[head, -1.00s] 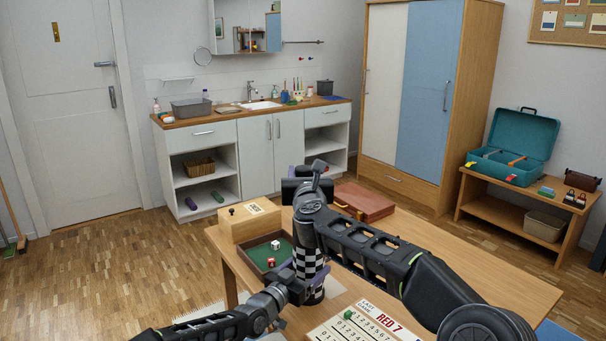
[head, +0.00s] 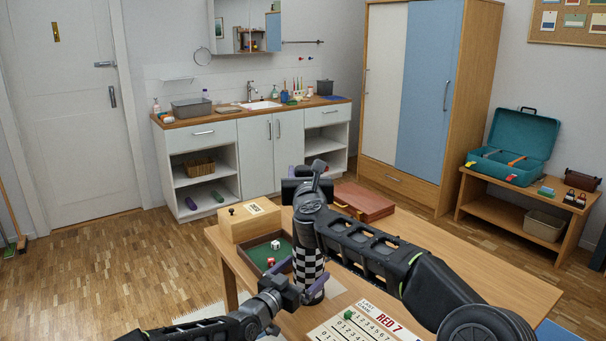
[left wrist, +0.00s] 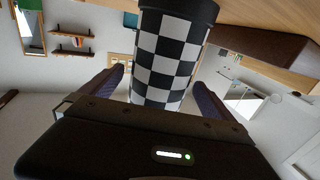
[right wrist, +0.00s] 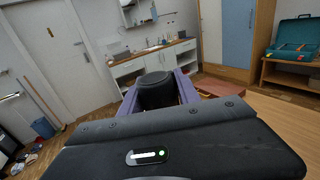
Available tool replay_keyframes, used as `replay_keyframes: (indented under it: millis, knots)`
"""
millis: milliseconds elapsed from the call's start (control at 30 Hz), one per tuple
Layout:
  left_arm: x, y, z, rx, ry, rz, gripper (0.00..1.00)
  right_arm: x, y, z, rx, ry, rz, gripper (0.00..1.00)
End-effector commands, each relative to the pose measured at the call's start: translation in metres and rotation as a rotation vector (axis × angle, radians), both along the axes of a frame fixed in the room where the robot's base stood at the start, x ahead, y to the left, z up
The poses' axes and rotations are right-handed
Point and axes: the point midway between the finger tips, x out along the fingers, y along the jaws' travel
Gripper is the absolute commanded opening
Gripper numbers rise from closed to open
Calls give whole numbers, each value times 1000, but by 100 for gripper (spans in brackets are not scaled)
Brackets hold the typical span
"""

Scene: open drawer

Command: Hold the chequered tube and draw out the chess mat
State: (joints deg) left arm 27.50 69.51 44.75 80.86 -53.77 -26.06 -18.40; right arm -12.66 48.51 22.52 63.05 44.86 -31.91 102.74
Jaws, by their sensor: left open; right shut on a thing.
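The chequered tube (head: 309,265) stands upright over the table in the head view, its upper part hidden behind my right wrist. Its black-and-white checks and a black end band fill the middle of the left wrist view (left wrist: 168,60). My left gripper (head: 301,280) is open at the tube's lower part, one finger on either side. My right gripper (right wrist: 158,92) is shut on the tube's black top (right wrist: 156,88), seen between its purple fingers. I see no chess mat; anything inside the tube is hidden.
On the table (head: 235,272) are a dark green tray with dice (head: 258,258), a wooden box (head: 249,222), a reddish-brown case (head: 366,201) and a number board (head: 358,323) with a green die.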

Motion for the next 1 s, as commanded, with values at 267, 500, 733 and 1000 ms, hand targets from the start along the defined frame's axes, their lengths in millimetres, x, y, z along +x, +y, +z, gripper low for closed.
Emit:
replay_keyframes:
  millis: [267, 500, 733, 1000]
  knots:
    - [-46, 33, -1, 3, 3, 2, 100, 0, 0, 2, 0, -2, 0, 0]
    - [-74, 50, -1, 2, 2, 1, 100, 0, 0, 2, 0, -2, -1, 0]
    - [-78, 53, -1, 0, 2, 1, 100, 0, 0, 2, 0, -2, -1, 0]
    - [-78, 52, -1, 0, 2, 1, 100, 0, 0, 1, 0, -2, 0, 51]
